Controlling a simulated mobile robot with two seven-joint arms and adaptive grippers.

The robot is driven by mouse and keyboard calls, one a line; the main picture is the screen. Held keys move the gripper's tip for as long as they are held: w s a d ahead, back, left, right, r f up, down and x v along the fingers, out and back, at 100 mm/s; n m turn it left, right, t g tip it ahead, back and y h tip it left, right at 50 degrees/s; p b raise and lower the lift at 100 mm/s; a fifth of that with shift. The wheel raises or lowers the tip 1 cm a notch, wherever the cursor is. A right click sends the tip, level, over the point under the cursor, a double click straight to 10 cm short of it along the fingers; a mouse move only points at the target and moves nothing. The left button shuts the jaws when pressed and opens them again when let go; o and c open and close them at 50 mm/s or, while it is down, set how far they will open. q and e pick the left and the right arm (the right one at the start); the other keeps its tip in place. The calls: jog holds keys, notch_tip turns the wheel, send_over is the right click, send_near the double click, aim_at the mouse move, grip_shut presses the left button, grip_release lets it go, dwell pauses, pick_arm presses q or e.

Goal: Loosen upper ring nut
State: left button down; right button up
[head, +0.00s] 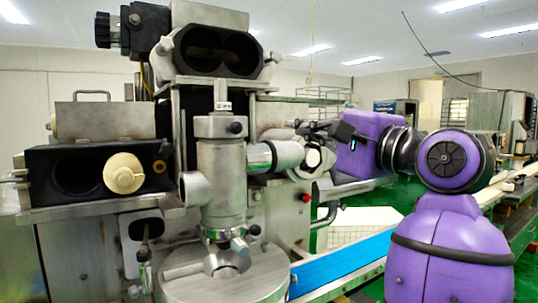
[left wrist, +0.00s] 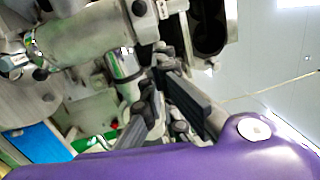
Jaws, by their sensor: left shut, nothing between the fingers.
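The upper ring nut appears to be the grey metal collar (head: 219,127) with a dark knob, at the top of the upright metal cylinder (head: 222,180) in the head view. In the left wrist view this collar (left wrist: 148,20) is at the top centre, with the cylinder lying across the picture. My left gripper (head: 302,126) is to the right of the collar, above the side pipe. Its dark fingers (left wrist: 157,82) are shut and empty in the left wrist view, apart from the collar. Its contact with the side fittings cannot be told. My right gripper is not in view.
A side pipe (head: 275,156) sticks out right of the cylinder under my left gripper. A black twin-opening housing (head: 218,50) stands above. A lower ring with knobs (head: 228,235) sits over a round metal base. A blue belt (head: 338,267) runs at lower right.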

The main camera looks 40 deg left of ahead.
aim_at(233, 127)
pick_arm(q)
jog(key=a+f+g+p, duration=0.1)
jog(key=a, duration=1)
jog(key=shift+w+f+m+p, duration=0.25)
jog(key=shift+m+p, duration=0.15)
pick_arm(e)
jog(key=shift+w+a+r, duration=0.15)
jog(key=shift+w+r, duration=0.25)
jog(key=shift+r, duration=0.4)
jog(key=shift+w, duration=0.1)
